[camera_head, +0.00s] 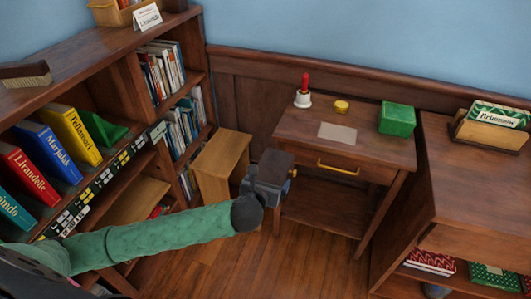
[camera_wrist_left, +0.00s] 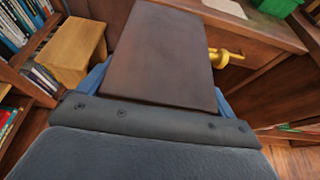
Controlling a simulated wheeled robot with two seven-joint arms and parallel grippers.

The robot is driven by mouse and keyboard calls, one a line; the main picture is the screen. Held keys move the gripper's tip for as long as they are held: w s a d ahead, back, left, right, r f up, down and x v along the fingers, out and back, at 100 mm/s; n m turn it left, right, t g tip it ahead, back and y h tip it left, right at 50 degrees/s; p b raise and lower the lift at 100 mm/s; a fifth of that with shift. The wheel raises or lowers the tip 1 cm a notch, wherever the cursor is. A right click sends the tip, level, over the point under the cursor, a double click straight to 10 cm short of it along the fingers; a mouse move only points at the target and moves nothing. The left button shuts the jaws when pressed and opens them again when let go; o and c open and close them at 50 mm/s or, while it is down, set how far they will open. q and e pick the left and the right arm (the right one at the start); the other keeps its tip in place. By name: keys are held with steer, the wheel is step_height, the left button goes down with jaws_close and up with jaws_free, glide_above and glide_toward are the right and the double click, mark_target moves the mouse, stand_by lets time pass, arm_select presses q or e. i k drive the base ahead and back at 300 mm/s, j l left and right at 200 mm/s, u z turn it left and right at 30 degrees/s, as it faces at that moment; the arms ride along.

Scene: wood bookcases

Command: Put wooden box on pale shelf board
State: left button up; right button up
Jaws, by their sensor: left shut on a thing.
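My left gripper (camera_head: 268,186) is shut on a dark brown wooden box (camera_head: 274,166). It holds the box in the air in front of the small desk, right of the light wooden stool. In the left wrist view the box (camera_wrist_left: 165,52) fills the upper middle, with blue fingers beside it; its underside is hidden. A pale shelf board (camera_head: 137,201) lies low in the left bookcase, left of the gripper and apart from it. My green arm hides part of that bookcase. My right gripper is not in view.
The light wooden stool (camera_head: 222,154) stands between bookcase and desk. The desk (camera_head: 372,151) carries a red-handled bell (camera_head: 304,94), a yellow tin (camera_head: 341,106), paper and a green box (camera_head: 397,119). Colourful books (camera_head: 72,133) fill the shelf above the pale board. Floor in front is clear.

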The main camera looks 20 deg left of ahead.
mark_target(121, 217)
steer(key=u, duration=1.05)
steer(key=i+l+u, duration=0.1)
steer(key=l, duration=0.3)
steer(key=i+l+u, duration=0.1)
steer(key=l, duration=0.3)
steer(key=l+u, duration=0.1)
steer(key=l, duration=0.25)
steer(key=i, duration=0.05)
